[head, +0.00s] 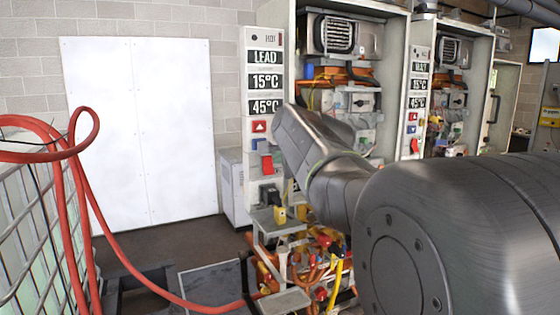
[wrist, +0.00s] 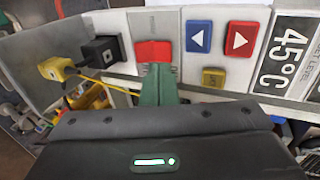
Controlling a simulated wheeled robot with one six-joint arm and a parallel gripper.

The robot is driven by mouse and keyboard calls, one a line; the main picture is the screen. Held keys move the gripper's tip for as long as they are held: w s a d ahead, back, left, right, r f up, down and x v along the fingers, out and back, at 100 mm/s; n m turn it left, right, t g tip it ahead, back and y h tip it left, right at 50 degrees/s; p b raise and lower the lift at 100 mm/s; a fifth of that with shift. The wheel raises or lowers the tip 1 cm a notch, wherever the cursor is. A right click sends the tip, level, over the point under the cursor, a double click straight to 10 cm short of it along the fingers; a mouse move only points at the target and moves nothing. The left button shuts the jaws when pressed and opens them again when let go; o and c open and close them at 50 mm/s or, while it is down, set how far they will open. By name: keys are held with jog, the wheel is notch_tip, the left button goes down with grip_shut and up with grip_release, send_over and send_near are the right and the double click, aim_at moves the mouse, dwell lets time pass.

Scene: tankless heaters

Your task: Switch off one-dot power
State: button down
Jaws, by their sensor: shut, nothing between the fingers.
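A red power switch (wrist: 153,51) sits on the light panel in the wrist view, beside a blue arrow button (wrist: 199,36) and a red arrow button (wrist: 241,39). My gripper (wrist: 158,72) is shut and empty; its green fingertips are right at the switch's lower edge, and I cannot tell whether they touch. In the head view, the LEAD heater's panel (head: 264,68) carries a red switch (head: 267,165) below its arrow buttons. A second heater panel (head: 418,85) to the right has its own red switch (head: 414,146). My arm hides the gripper in the head view.
A black socket (wrist: 103,50) and a yellow plug (wrist: 56,68) with a cable lie left of the switch. A small yellow button (wrist: 213,77) sits below the arrows. Red hoses (head: 83,200) and a caged tank (head: 35,235) stand at the left; pipes crowd below the heater.

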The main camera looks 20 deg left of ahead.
aim_at(270, 170)
jog(key=r+b+v, duration=0.1)
jog(key=v, duration=0.8)
jog(key=shift+d+b, duration=0.15)
jog(key=shift+b, duration=0.25)
jog(key=shift+s+r, duration=0.1)
jog(key=shift+r, duration=0.05)
jog(key=f+g+h+b, duration=0.1)
jog(key=b, duration=0.2)
jog(key=shift+s+f, duration=0.1)
jog(key=shift+d, duration=0.1)
jog(key=p+x, duration=0.2)
jog(key=x, duration=1.1)
jog(key=shift+w+a+f+p, duration=0.15)
jog(key=shift+w+a+p, duration=0.1)
jog(key=shift+a+p, duration=0.1)
